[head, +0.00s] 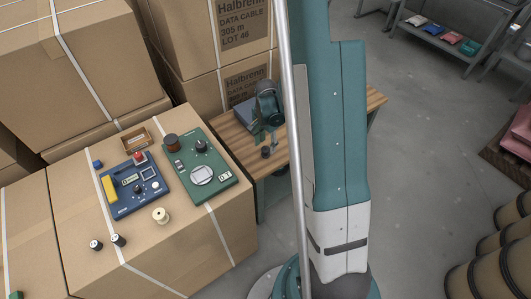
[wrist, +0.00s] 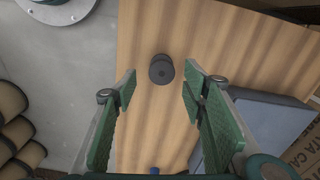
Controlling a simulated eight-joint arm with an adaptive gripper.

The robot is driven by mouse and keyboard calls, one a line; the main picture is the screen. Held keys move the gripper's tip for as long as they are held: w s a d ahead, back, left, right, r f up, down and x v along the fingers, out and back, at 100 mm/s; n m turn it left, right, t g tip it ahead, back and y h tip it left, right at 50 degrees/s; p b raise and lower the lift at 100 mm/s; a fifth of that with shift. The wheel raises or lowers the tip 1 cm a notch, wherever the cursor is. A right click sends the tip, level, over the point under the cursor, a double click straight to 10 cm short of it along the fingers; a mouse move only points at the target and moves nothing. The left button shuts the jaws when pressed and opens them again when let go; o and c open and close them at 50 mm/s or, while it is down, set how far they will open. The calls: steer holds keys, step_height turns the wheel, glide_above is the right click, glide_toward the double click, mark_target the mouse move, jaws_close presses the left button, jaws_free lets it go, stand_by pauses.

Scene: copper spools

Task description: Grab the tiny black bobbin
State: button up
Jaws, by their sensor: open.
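A tiny black bobbin (head: 266,152) stands on the wooden table, just below my gripper in the head view. In the wrist view the black bobbin (wrist: 161,69) shows from above, in line with the gap between the fingertips. My gripper (wrist: 160,76) is open and empty, with one green-padded finger on each side of that gap. The fingers do not appear to touch the bobbin. In the head view my gripper (head: 267,138) hangs over the table and is partly hard to make out.
The wooden table (head: 232,136) is mostly bare around the bobbin. A grey-blue box (wrist: 265,125) lies on it.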

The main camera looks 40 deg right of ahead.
mark_target(266, 149)
steer(key=shift+f, duration=0.1)
steer(key=shift+w+a+f+b, duration=0.1)
steer(key=shift+f+b, duration=0.85)
steer(key=shift+f, duration=1.55)
steer(key=c, duration=1)
